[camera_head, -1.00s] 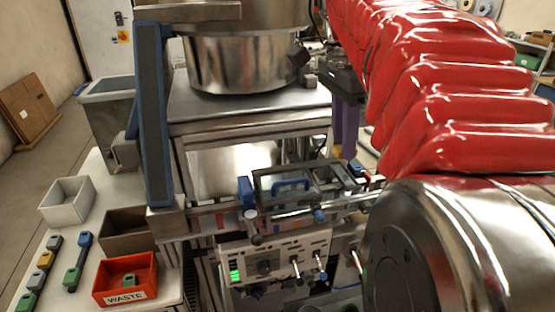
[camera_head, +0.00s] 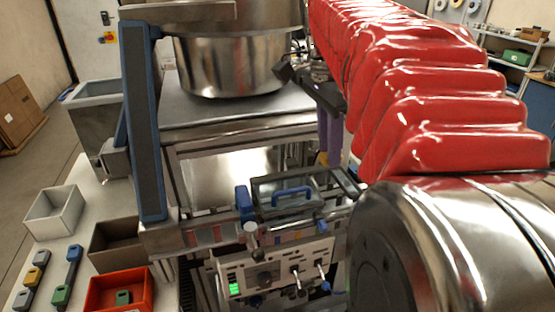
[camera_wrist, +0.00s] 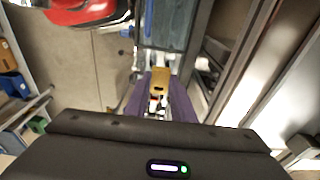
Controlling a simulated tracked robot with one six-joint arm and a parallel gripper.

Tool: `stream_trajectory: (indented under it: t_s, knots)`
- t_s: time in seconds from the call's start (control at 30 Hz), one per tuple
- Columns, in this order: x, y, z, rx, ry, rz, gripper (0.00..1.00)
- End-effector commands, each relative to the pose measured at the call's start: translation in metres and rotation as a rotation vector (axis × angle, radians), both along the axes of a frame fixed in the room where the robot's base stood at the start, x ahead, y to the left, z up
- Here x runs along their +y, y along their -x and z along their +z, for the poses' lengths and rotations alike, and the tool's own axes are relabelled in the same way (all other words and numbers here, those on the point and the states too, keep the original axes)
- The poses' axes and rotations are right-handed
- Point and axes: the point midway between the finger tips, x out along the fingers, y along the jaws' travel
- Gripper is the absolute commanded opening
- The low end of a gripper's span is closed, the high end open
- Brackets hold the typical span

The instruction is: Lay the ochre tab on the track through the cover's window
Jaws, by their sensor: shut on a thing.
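My gripper (camera_wrist: 158,108) has two purple fingers, shut on the ochre tab (camera_wrist: 160,82), which sticks out beyond the fingertips in the wrist view. In the head view the purple fingers (camera_head: 329,122) hang pointing down, above and right of the grey framed cover (camera_head: 262,190) with its blue handle (camera_head: 291,193). The tab cannot be made out there. The track (camera_head: 205,237) runs along the front of the bench, with coloured pieces in it. Which opening is the cover's window cannot be told.
A large steel pot (camera_head: 235,65) stands behind, and a blue-edged post (camera_head: 146,125) rises at the left. An orange-red bin (camera_head: 143,290) holds a green piece. A grey bin (camera_head: 55,205), a brown bin (camera_head: 118,240) and several coloured tabs (camera_head: 65,275) share the left table.

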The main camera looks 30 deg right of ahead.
Motion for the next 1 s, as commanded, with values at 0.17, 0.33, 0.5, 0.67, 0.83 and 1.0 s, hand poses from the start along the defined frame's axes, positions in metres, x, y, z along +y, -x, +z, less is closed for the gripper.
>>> stream_trajectory:
  t_s: [0.17,0.33,0.5,0.67,0.83,1.0]
  knots:
    - [0.000,0.001,-0.026,0.001,0.000,0.000,0.02]
    - [0.000,0.000,-0.032,0.000,0.000,-0.001,0.02]
    - [-0.001,0.000,-0.032,0.000,0.000,-0.001,0.02]
    - [-0.001,0.000,-0.040,0.001,0.000,-0.002,0.02]
    - [-0.001,0.001,-0.062,0.002,-0.002,-0.002,0.02]
    - [-0.001,0.001,-0.074,0.000,0.000,-0.003,0.02]
